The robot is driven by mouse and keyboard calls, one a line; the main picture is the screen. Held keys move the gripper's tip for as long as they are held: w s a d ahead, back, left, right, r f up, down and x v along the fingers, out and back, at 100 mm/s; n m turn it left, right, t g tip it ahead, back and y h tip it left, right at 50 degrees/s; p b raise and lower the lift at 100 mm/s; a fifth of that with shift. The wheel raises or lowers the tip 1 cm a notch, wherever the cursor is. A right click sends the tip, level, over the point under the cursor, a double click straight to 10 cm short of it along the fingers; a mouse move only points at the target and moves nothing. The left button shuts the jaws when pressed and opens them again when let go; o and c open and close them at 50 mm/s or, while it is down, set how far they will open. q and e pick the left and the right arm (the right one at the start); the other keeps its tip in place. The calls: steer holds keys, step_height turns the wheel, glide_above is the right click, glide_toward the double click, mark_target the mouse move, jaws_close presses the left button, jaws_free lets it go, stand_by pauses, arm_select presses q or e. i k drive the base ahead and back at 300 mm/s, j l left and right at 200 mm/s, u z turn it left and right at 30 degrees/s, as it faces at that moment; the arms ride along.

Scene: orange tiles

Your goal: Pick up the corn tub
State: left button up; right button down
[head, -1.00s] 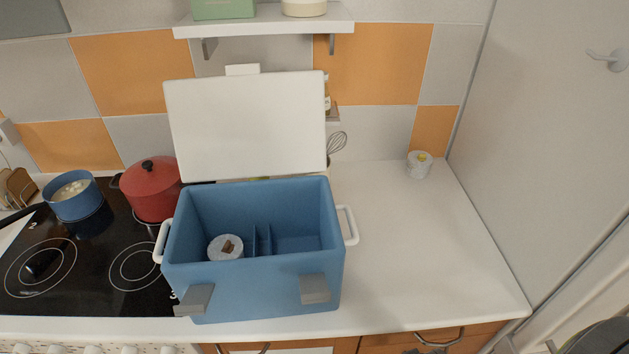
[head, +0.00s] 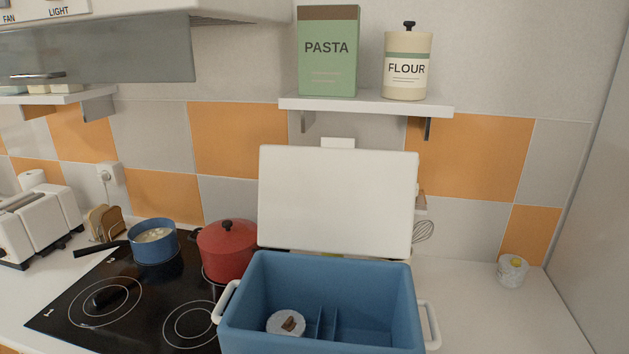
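A small pale speckled tub (head: 512,270) with a yellow picture on its lid stands upright on the white counter at the far right, near the wall. The yellow picture looks like corn, but it is small. A second speckled tub (head: 286,323) with a brown picture on its lid sits inside the open blue cooler (head: 390,290), left of its dividers. Neither of my grippers is in view.
The cooler's white lid (head: 338,200) stands raised behind it. A red pot (head: 227,252) and a blue pan (head: 153,242) are on the black cooktop (head: 105,300). A shelf (head: 365,104) holds pasta and flour. The counter between cooler and right-hand tub is clear.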

mark_target(508, 276)
steer(key=z, duration=1.35)
